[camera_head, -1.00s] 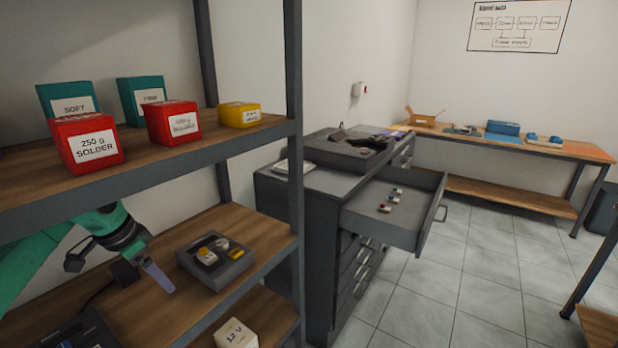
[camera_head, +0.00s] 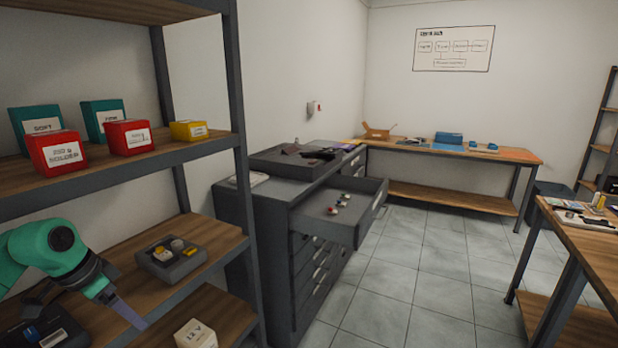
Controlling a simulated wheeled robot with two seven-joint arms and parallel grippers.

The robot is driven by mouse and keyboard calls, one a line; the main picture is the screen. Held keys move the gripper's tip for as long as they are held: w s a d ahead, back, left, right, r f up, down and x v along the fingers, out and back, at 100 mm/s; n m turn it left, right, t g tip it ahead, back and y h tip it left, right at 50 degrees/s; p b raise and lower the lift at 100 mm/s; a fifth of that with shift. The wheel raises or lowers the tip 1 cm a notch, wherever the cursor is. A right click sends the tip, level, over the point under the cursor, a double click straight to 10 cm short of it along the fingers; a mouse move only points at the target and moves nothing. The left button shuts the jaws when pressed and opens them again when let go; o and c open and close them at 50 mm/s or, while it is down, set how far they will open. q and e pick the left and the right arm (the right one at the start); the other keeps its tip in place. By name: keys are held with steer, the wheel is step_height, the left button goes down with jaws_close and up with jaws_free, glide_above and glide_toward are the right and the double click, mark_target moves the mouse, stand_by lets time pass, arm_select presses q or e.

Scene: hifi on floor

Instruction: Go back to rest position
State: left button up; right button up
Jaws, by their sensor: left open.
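My left gripper (camera_head: 122,302) is at the lower left, at the end of my green arm, in front of the metal shelf rack's middle board (camera_head: 206,232). I see one finger clearly, pointing down to the right; nothing shows in its grasp. It is apart from the dark tray (camera_head: 172,262) with small round and yellow parts, which sits on that board to its right. My right gripper is not in view.
Red, green and yellow boxes stand on the upper shelf (camera_head: 130,168). A grey cabinet (camera_head: 258,232) has its top drawer (camera_head: 352,212) pulled out. A workbench (camera_head: 455,152) is at the back; another table (camera_head: 590,245) is at right. The tiled floor (camera_head: 400,280) between is clear.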

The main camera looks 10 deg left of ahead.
arm_select(q)
steer(key=w+d+f+m+t+h, duration=0.3)
steer(key=w+d+f+t+h, duration=0.45)
steer(key=f, duration=0.55)
step_height(320, 180, down, 13)
steer(key=a+n+t+y, duration=0.2)
steer(key=n+y, duration=0.2)
steer(key=y, duration=0.1)
steer(key=s+d+f+n+g+y, duration=0.15)
steer(key=s+f+g+y, duration=0.4)
steer(key=s+f, duration=1.65)
steer(key=s+d+f+g, duration=0.3)
steer(key=s+d+f, duration=0.1)
steer(key=s, duration=0.5)
steer(key=s+d+f+g+h, duration=0.1)
steer(key=s+d+f+g, duration=0.2)
steer(key=s, duration=0.7)
step_height(320, 180, down, 2)
steer(key=shift+d+f, duration=0.1)
steer(key=shift+d, duration=0.5)
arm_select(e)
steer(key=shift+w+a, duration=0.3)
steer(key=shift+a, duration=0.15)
arm_select(q)
steer(key=shift+w, duration=0.1)
